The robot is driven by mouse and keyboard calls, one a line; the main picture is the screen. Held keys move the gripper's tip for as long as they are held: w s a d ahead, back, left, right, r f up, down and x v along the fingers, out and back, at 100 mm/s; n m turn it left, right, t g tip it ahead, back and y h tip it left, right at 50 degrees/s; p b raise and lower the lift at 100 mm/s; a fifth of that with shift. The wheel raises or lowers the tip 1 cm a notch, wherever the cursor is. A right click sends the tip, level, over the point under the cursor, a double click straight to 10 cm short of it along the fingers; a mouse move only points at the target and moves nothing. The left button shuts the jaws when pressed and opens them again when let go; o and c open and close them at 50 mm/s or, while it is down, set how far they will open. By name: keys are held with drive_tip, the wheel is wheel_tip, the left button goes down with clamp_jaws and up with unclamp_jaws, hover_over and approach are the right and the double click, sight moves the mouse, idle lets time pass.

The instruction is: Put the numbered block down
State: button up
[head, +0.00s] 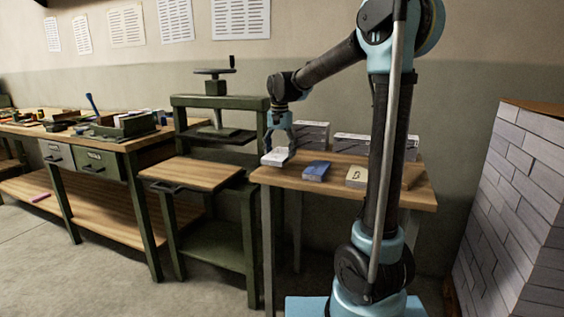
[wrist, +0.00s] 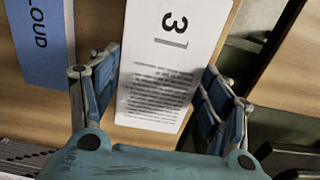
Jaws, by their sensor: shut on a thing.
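The numbered block is white with a large "3" and lines of print on its face. It shows in the wrist view (wrist: 170,65) between my fingers and in the head view (head: 274,158) at the left end of the wooden table (head: 405,198). My gripper (head: 279,147) is shut on it from above; its blue-padded fingers are on either side of it in the wrist view (wrist: 162,95). The block is at or just above the tabletop; I cannot tell whether it touches. Its underside is hidden.
A tan block (head: 357,177) marked "B" lies further right. Grey stacks (head: 312,135) stand behind. A green press (head: 216,103) stands left, with a gap between.

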sight(280, 153)
drive_tip(key=shift+f, duration=1.8)
drive_tip(key=o, duration=1.2)
wheel_tip(280, 153, up, 12)
drive_tip(key=shift+r, duration=0.1)
